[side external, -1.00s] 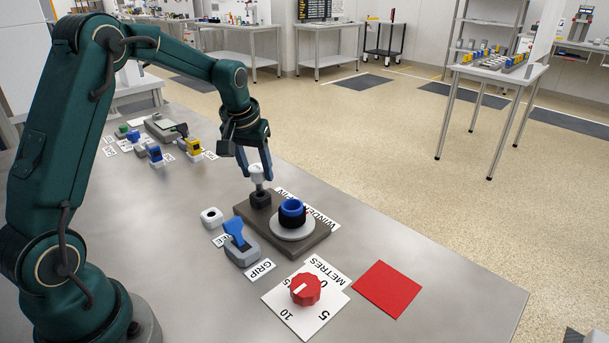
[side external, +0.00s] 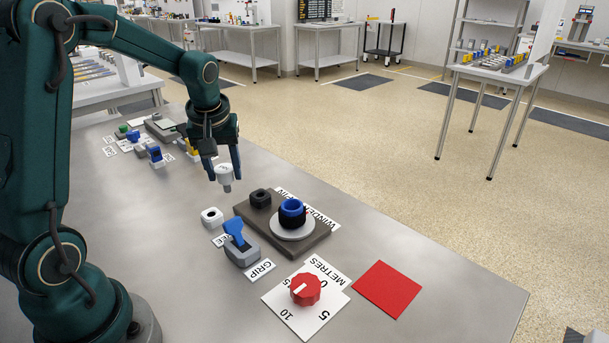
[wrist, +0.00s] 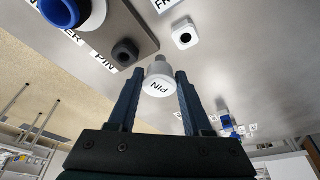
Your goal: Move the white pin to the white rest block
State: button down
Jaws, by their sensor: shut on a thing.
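The white pin (side external: 224,173) hangs in my gripper (side external: 222,176), above the table and clear of it, its narrow grey tip pointing down. In the wrist view the pin (wrist: 159,80) sits between the two blue fingers of my gripper (wrist: 160,78) and its top reads PIN. The white rest block (side external: 212,217), a small rounded block with a dark hole, stands empty on the table, below and slightly left of the pin in the side view. It also shows in the wrist view (wrist: 185,37). The black pin socket (side external: 260,198) on the winder base is empty.
The winder base (side external: 318,241) carries a blue-topped black spool (side external: 292,212) on a grey disc. A blue lever on a grey block (side external: 242,248) stands near the rest block. A red knob (side external: 305,289) and red square (side external: 385,288) lie nearer the front. Table left of the rest block is clear.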

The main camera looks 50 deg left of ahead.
jog(key=shift+n, duration=0.9)
jog(key=s, duration=0.1)
jog(key=s+a+r, duration=0.1)
jog(key=s+r, duration=0.1)
jog(key=shift+s+a+r, duration=0.2)
jog(key=shift+s+a, duration=0.15)
jog(key=shift+a, duration=0.05)
jog(key=shift+f, duration=2.95)
jog(key=shift+f, duration=1.65)
jog(key=shift+c, duration=1.2)
grip_release()
jog(key=shift+r, duration=0.1)
